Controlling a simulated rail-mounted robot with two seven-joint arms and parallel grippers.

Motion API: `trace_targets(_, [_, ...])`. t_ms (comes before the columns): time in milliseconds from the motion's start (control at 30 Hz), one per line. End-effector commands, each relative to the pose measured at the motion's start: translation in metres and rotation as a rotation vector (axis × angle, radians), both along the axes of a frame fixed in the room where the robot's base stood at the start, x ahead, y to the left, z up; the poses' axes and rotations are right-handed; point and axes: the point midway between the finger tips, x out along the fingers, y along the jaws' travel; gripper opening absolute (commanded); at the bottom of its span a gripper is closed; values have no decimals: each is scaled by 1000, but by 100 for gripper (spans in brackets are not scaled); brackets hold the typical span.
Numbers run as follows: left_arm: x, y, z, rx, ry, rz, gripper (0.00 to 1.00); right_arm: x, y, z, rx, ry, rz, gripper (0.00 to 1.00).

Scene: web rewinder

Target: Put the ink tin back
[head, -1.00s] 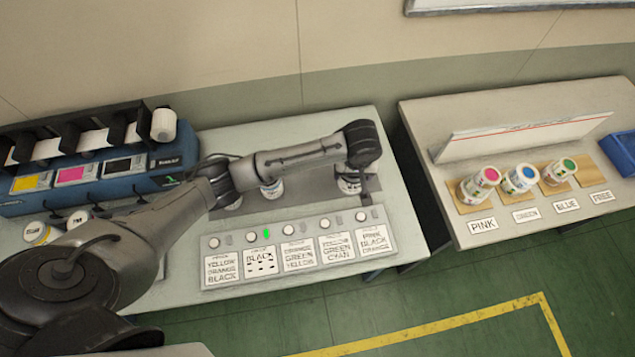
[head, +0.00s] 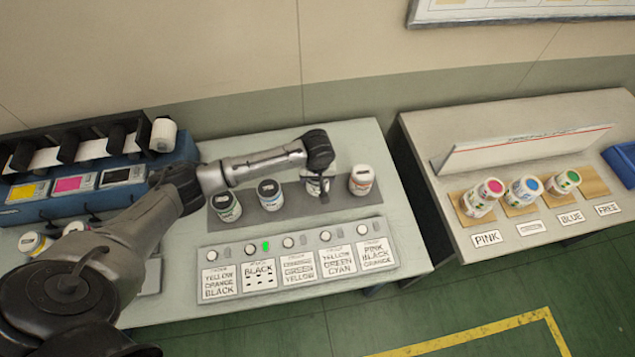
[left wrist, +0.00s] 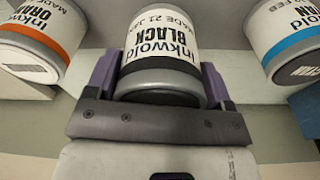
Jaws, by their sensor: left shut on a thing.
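My left gripper (head: 318,182) is shut on a black-labelled ink tin (head: 312,187) at the row of tins on the grey strip (head: 293,205). In the left wrist view the gripper (left wrist: 160,78) has one finger on each side of this tin (left wrist: 160,55), whose label reads Inkwold BLACK. I cannot tell whether its base touches the strip. An orange-banded tin (left wrist: 40,35) stands on one side and a cyan-banded tin (left wrist: 288,35) on the other. In the head view a tin (head: 361,180) stands right of the gripper. My right gripper is not in view.
Two more tins (head: 270,194) (head: 225,207) stand left on the strip. A panel with buttons and colour cards (head: 298,270) lies in front, one green light lit. On the right bench stand pink (head: 482,198), blue (head: 523,190) and green (head: 565,182) topped tins beside an empty wooden pad (head: 592,183).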

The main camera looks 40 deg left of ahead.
Motion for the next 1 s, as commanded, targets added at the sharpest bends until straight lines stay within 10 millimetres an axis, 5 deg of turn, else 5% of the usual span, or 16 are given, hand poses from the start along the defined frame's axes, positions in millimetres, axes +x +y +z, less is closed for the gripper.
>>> trace_targets(333, [0,0,-36,1,-2,0,32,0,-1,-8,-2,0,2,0])
trace_targets(767, [0,0,-40,1,-2,0,32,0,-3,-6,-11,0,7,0])
trace_targets(800, [0,0,-41,1,0,0,78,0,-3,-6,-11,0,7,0])
trace_targets(1000, [0,0,-41,1,0,-1,97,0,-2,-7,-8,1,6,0])
